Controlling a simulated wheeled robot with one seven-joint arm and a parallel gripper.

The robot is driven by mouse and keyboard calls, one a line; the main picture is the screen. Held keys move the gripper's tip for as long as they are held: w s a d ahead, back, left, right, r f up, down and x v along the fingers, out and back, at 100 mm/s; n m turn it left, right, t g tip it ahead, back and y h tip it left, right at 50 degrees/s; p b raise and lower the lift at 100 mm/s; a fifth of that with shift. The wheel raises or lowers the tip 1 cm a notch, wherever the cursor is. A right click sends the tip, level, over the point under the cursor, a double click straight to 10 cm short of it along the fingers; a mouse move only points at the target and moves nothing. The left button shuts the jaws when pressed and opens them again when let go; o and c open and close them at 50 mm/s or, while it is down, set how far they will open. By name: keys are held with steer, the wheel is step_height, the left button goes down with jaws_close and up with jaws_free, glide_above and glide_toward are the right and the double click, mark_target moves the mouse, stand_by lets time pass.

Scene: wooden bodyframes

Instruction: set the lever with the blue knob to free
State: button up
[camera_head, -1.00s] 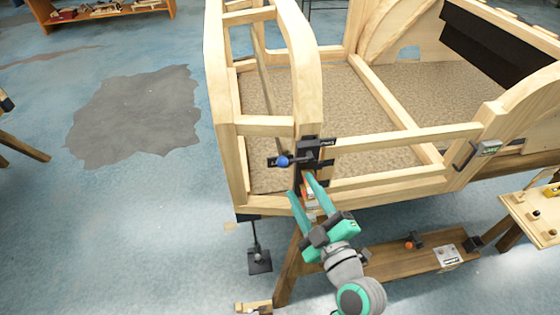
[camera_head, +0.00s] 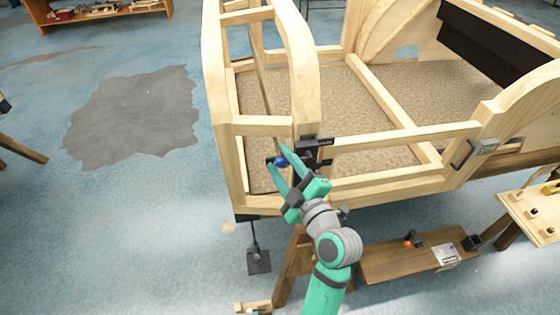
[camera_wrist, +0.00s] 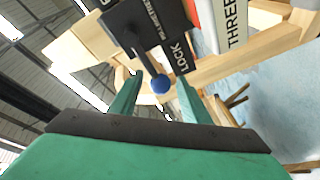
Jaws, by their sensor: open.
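The lever's blue knob (camera_head: 281,161) sits at the corner post of the wooden bodyframe (camera_head: 250,125), on a dark plate (camera_head: 313,146). My gripper (camera_head: 276,158) is open, with its teal fingers reaching up around the knob. The stem comes from a dark plate (camera_wrist: 150,25). A label reading LOCK (camera_wrist: 181,57) is just right of the knob. I see no readable FREE label.
A white THREE sign (camera_wrist: 232,22) is close by in the wrist view. A wooden rail (camera_head: 405,138) runs right from the post. A low wooden bench (camera_head: 400,262) stands below, and a small table (camera_head: 530,205) is at the right. The floor at left is open.

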steer(key=shift+w+a, duration=0.2)
steer(key=shift+w, duration=0.15)
jaws_close()
steer(key=shift+w, duration=0.1)
